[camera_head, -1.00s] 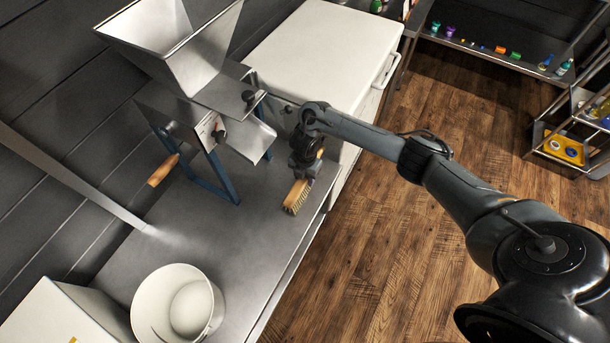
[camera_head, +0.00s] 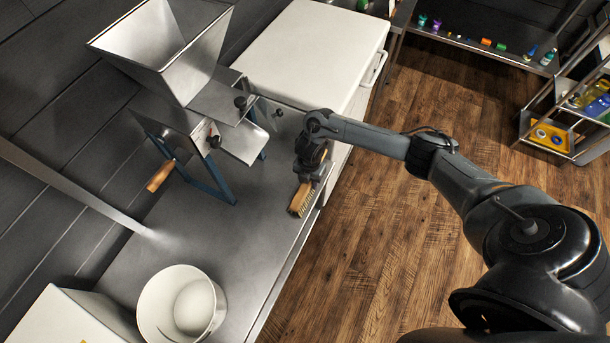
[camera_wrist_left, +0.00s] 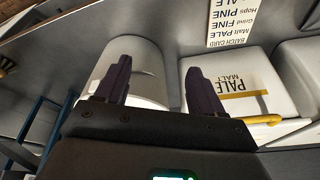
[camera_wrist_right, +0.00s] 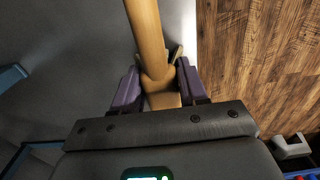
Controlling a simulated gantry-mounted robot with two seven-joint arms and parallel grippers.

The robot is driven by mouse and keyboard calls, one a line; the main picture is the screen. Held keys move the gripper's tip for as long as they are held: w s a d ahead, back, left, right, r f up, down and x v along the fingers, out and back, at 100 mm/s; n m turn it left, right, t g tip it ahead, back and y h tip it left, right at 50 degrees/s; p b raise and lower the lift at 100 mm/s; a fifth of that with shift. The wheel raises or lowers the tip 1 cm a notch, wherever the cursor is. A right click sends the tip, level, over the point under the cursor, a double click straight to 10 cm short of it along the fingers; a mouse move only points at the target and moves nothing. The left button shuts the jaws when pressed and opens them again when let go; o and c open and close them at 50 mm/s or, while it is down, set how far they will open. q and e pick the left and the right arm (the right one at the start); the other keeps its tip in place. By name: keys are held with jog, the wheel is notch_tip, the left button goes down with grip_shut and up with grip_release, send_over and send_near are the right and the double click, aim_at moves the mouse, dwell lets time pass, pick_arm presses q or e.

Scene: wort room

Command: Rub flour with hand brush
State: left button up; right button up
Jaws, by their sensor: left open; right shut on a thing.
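My right gripper (camera_head: 312,167) is shut on the wooden hand brush (camera_head: 301,198), near the right edge of the steel counter (camera_head: 240,234). The brush's pale bristles face down toward the counter; I cannot tell whether they touch it. In the right wrist view the brush handle (camera_wrist_right: 149,40) runs between the fingers (camera_wrist_right: 158,88). A pale patch (camera_head: 150,234) that may be flour or glare shows on the counter at left. My left gripper (camera_wrist_left: 155,85) is open and empty in the left wrist view, with a white bucket and a malt sack beyond it.
A grain mill (camera_head: 190,80) with steel hopper and wooden crank handle (camera_head: 160,176) stands at the counter's back. The white bucket (camera_head: 165,278) stands at the front. A white cabinet (camera_head: 305,55) adjoins the far end. The middle counter is clear.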

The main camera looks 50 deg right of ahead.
jog(key=shift+w+d+f, duration=0.1)
jog(key=shift+d+f, duration=0.1)
jog(key=shift+d, duration=0.25)
jog(key=shift+w+a+f+b, duration=0.1)
jog(key=shift+w+f+b, duration=0.1)
jog(key=shift+b, duration=0.25)
jog(key=shift+c, duration=1.3)
jog(key=shift+w+a+b, duration=0.15)
jog(key=shift+w+b, duration=0.3)
jog(key=shift+w, duration=0.2)
grip_shut()
jog(key=shift+w+a+f+b, duration=0.15)
jog(key=shift+w+b, duration=0.3)
jog(key=shift+w, duration=0.4)
